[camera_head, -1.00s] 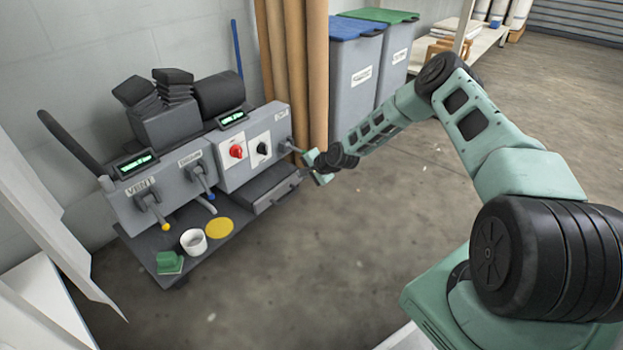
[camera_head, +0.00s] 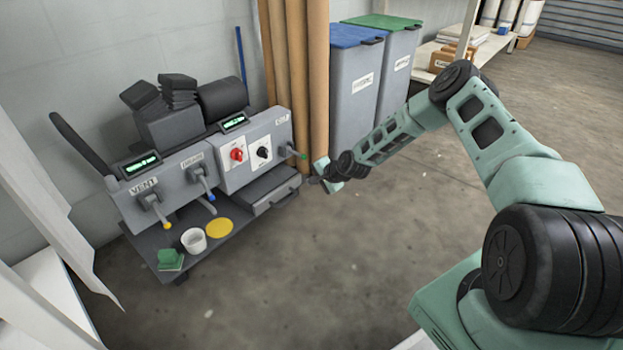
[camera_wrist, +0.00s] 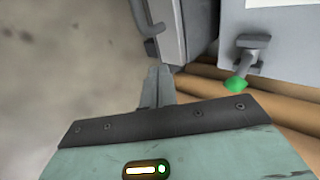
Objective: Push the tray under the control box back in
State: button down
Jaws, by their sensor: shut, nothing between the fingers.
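The tray (camera_head: 276,197) is a flat grey drawer under the control box (camera_head: 262,143) that carries the red and black knobs. It sticks out a little at the front, and its handle faces the floor side. In the wrist view the tray's handle (camera_wrist: 148,22) is at the top, left of the box (camera_wrist: 262,32). My gripper (camera_head: 314,181) is at the right end of the tray, near its front corner. In the wrist view its fingers (camera_wrist: 158,72) are together and empty, just below the tray's end. Whether they touch it I cannot tell.
A green-tipped lever (camera_head: 292,152) juts from the box's right end, close above my gripper. Brown upright rolls (camera_head: 297,80) stand behind, with grey bins (camera_head: 356,85) beyond. A white cup (camera_head: 194,241) and yellow disc (camera_head: 219,228) are on the lower shelf. The floor in front is clear.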

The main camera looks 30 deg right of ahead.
jog(key=p+v, duration=0.5)
jog(key=v, duration=0.4)
jog(key=s+a+r+n+g+p, duration=0.25)
jog(key=s+a+r+n, duration=0.35)
jog(key=a+r, duration=0.5)
jog(key=s+a+r+n+g+p, duration=0.2)
jog(key=s+a+r+n+g, duration=0.3)
jog(key=a+r, duration=0.7)
jog(key=s+a+r+n+g+h+p, duration=0.1)
jog(key=s+a+r+n+p, duration=0.3)
jog(key=s+r, duration=0.85)
jog(key=s+a+r+n+h+p, duration=0.15)
jog(key=s+r+n, duration=0.55)
jog(key=s, duration=1.1)
notch_tip(320, 180, up, 38)
jog(key=p, duration=3.7)
jog(key=shift+w+f+p, duration=0.25)
jog(key=shift+w+p, duration=0.15)
jog(key=shift+w, duration=0.05)
jog(key=shift+d, duration=0.1)
